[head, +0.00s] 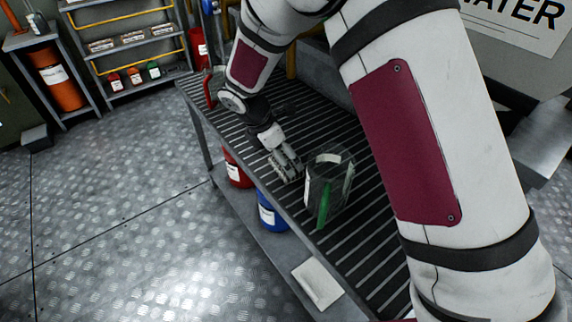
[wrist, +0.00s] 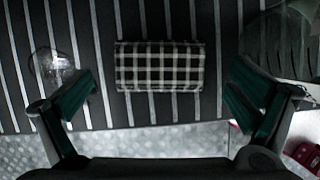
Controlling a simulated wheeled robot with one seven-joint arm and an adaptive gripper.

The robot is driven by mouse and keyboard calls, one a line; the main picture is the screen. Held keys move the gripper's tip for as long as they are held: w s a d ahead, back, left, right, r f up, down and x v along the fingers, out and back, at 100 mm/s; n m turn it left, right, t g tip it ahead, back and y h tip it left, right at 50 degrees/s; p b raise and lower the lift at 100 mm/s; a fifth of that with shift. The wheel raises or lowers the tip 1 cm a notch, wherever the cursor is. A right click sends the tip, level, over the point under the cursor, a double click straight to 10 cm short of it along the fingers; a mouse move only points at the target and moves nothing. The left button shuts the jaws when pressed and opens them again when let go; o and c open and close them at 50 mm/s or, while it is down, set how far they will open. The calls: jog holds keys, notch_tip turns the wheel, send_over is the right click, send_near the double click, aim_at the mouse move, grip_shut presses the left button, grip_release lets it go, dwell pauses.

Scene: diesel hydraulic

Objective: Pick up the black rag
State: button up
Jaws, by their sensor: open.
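A folded black-and-white checkered rag (wrist: 160,68) lies flat on the dark slatted bench top (wrist: 150,110) in the wrist view. My gripper (wrist: 163,85) is open, with one green-padded finger on each side of the rag, apart from it. The rag is centred between the fingers, toward the upper part of the picture.
A clear container (head: 328,172) with a green strip stands on the bench close right of my gripper. A clear object (wrist: 54,68) lies left of the rag. Red (head: 236,172) and blue (head: 269,211) canisters and a white item (head: 318,283) are on the lower shelf.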

jog(key=x, duration=0.3)
jog(key=shift+r, duration=0.1)
jog(key=c, duration=1.1)
jog(key=shift+r, duration=0.45)
jog(key=v, duration=0.2)
jog(key=shift+d+r, duration=0.1)
jog(key=shift+r, duration=0.35)
jog(key=s+a, duration=0.2)
jog(key=a, duration=0.3)
jog(key=s+a, duration=0.3)
jog(key=a, duration=0.2)
jog(key=s+a, duration=0.3)
jog(key=a, duration=0.2)
jog(key=shift+s+a+f, duration=0.1)
jog(key=shift+a, duration=0.05)
